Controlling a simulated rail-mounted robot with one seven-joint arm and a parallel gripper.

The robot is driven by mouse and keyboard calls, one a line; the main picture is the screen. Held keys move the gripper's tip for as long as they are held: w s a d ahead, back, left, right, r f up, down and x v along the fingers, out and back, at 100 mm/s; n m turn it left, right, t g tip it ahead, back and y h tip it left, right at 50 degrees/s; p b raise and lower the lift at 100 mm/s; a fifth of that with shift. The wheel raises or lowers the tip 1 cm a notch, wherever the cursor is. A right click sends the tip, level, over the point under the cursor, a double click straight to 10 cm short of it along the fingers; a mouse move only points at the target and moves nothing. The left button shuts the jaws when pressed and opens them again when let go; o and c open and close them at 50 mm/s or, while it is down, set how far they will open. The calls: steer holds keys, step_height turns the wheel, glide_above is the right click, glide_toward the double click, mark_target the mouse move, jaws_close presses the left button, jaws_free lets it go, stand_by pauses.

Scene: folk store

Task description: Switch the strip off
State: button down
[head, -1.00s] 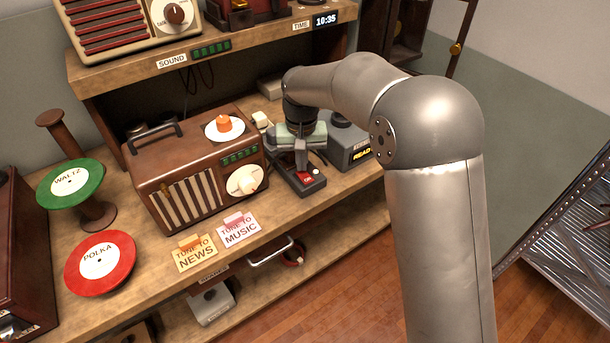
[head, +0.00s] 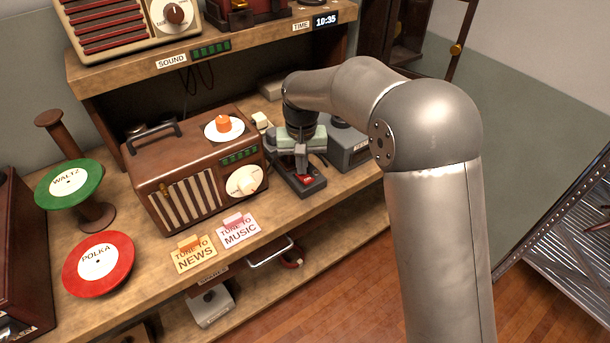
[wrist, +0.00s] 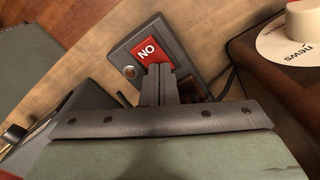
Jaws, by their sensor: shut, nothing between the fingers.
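The strip (head: 312,191) is a dark bar on the bench, right of the brown radio. Its red switch (head: 305,181) is marked ON. In the wrist view the strip (wrist: 122,52) shows the red switch (wrist: 150,50) and a small round lamp (wrist: 130,72), which looks dull. My gripper (head: 301,172) is shut and empty, pointing down over the strip. In the wrist view its fingertips (wrist: 159,70) are at the edge of the red switch and seem to touch it. They hide part of the strip.
The brown radio (head: 165,195) with a white dial (head: 244,181) stands close on the left. A grey box (head: 348,150) stands close on the right, partly behind my arm. Two cards lie at the bench front. A shelf (head: 230,62) overhangs the back.

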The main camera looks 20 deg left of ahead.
step_height(320, 180, up, 7)
steer(key=p, duration=0.4)
steer(key=shift+p, duration=0.35)
steer(key=s+d+r+m, duration=0.1)
steer(key=s+d+r, duration=0.15)
steer(key=d, duration=0.55)
steer(key=s+d+r+m, duration=0.1)
steer(key=s+d+r, duration=0.15)
steer(key=d, duration=0.45)
steer(key=s+d+r, duration=0.1)
steer(key=s+d, duration=0.3)
steer(key=d, duration=0.4)
steer(key=s+d+f+m, duration=0.2)
steer(key=s+d+f, duration=0.1)
steer(key=s+d, duration=0.8)
steer(key=s, duration=0.4)
steer(key=shift+s+d+f+t, duration=0.15)
steer(key=shift+s+d+t, duration=0.15)
steer(key=shift+d, duration=0.1)
steer(key=shift+w, duration=0.1)
